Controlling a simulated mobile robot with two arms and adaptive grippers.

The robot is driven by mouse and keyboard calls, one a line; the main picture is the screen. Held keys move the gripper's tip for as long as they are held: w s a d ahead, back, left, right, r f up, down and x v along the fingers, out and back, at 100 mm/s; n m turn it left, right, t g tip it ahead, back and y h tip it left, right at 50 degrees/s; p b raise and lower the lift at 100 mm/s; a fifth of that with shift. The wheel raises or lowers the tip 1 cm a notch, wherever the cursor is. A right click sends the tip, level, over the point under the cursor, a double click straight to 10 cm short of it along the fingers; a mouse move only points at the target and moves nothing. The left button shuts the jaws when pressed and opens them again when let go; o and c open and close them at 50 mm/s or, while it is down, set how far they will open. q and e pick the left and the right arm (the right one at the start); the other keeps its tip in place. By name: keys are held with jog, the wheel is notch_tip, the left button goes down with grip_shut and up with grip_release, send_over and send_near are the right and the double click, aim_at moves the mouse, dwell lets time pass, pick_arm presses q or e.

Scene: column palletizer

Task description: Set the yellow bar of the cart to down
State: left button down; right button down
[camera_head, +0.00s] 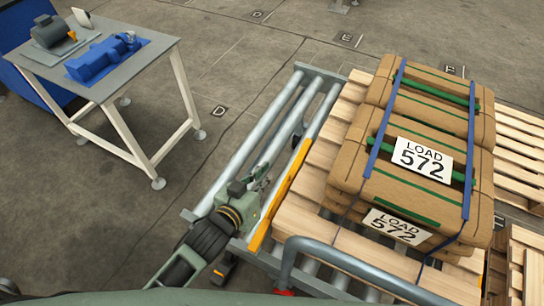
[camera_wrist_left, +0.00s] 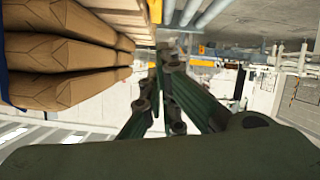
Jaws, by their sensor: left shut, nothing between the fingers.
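The yellow bar (camera_head: 283,192) runs along the left side of the pallet on the roller cart (camera_head: 250,133). I cannot tell from this angle whether it is raised or lowered. My left gripper (camera_head: 262,176) is shut and empty, over the rollers just left of the bar. Whether it touches the bar is unclear. In the left wrist view the gripper's fingers (camera_wrist_left: 163,50) are close together, and a yellow piece (camera_wrist_left: 155,10), likely the bar, shows just beyond them. My right gripper is in neither view.
Strapped brown sacks labelled LOAD 572 (camera_head: 422,160) stand on the wooden pallet (camera_head: 308,195). A grey curved rail (camera_head: 340,257) crosses the near end. A table (camera_head: 158,58) with a blue part (camera_head: 100,62) stands upper left. Floor between table and cart is clear.

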pick_arm(q)
send_over(283, 188)
jog(key=w, duration=0.3)
notch_tip(283, 188, down, 6)
jog(key=shift+f, duration=0.3)
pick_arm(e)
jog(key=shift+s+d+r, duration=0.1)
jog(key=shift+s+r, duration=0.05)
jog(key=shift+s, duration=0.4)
